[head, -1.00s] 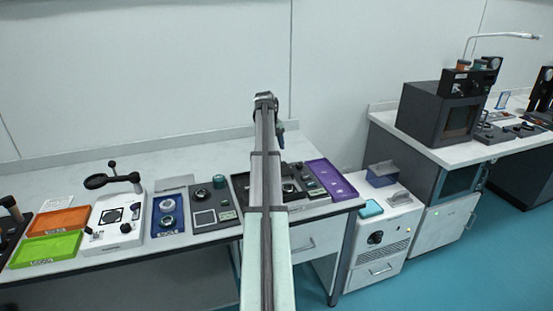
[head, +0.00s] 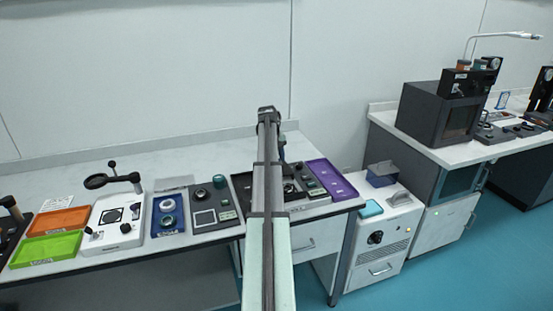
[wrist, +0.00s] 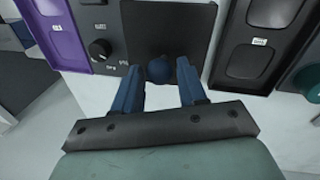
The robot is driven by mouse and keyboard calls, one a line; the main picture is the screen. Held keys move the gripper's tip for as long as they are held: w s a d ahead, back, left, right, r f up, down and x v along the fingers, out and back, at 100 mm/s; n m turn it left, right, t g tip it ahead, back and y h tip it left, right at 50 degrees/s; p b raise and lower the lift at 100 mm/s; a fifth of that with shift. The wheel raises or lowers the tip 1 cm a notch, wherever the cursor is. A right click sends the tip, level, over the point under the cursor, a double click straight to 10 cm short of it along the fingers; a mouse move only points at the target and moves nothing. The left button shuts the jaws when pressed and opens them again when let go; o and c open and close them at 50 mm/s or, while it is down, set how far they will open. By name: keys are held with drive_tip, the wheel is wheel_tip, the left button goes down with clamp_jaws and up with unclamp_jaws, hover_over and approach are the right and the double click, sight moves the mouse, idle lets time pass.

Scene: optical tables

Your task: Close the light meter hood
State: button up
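In the wrist view, a dark panel (wrist: 150,22), which looks like the light meter hood, carries a small rounded dark-blue knob (wrist: 160,68) near its lower edge. My gripper (wrist: 158,74) has its two blue fingers apart, one on each side of that knob, with gaps showing. I cannot tell how deep the fingers reach around it. The meter's dark grey body (wrist: 112,22) with a round black dial (wrist: 100,48) lies just left of the panel. In the head view, my gripper (head: 282,157) is over the dark equipment; my arm hides part of the meter (head: 291,190).
A purple tray (head: 330,178) stands right of the meter, also at upper left in the wrist view (wrist: 62,30). A black compartment tray (wrist: 232,45) lies close on the right there. A grey unit (head: 222,196) and blue tray (head: 181,229) stand further left.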

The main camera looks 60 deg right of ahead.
clamp_jaws()
idle(0.3)
drive_tip(key=s+a, duration=0.8)
drive_tip(key=shift+s+a, duration=0.25)
drive_tip(key=shift+o, duration=1.6)
unclamp_jaws()
wheel_tip(320, 180, up, 14)
drive_tip(key=w+a, duration=0.1)
drive_tip(key=a, duration=0.1)
drive_tip(key=shift+w+f, duration=0.2)
drive_tip(key=shift+w, duration=0.05)
drive_tip(key=shift+a, duration=0.1)
